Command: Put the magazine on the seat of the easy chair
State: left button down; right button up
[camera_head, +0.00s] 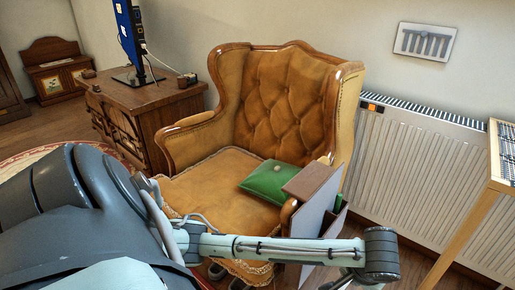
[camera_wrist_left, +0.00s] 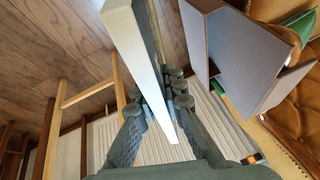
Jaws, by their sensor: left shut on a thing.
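My left gripper (camera_wrist_left: 160,98) is shut on a thin flat thing with a pale edge, which appears to be the magazine (camera_wrist_left: 138,48). The wrist view sees it nearly edge-on, so its cover is hidden. In the head view my left arm reaches across the front of the chair to the right; its gripper and the magazine cannot be made out there. A green cushion (camera_head: 271,182) lies on the seat's right side. My right gripper is not in view.
A grey-and-brown panelled holder (camera_head: 315,192) stands against the chair's right armrest; it also shows in the wrist view (camera_wrist_left: 252,55). A radiator (camera_head: 425,165) lines the wall. A wooden-legged table (camera_head: 463,235) is at the right. A brown desk (camera_head: 150,105) stands behind left.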

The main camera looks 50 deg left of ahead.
aim_at(207, 185)
jog(key=k+j+z, duration=0.15)
jog(key=z, duration=0.35)
jog(key=k+j+z, duration=0.15)
jog(key=z, duration=0.35)
jog(key=k+j+z, duration=0.1)
jog(key=z, duration=0.4)
jog(key=k+l+z, duration=0.1)
jog(key=k+z, duration=0.2)
jog(key=z, duration=0.2)
jog(key=k+j+z, duration=0.1)
jog(key=k+z, duration=0.15)
jog(key=k, duration=0.15)
jog(key=k+z, duration=0.3)
jog(key=k, duration=0.15)
jog(key=k+u, duration=0.3)
jog(key=k+j+u, duration=0.25)
jog(key=k, duration=0.25)
jog(key=k+u, duration=0.1)
jog(key=u, duration=0.35)
jog(key=k+u, duration=0.1)
jog(key=u, duration=0.4)
jog(key=j+u, duration=0.1)
jog(key=u, duration=0.35)
jog(key=k, duration=0.05)
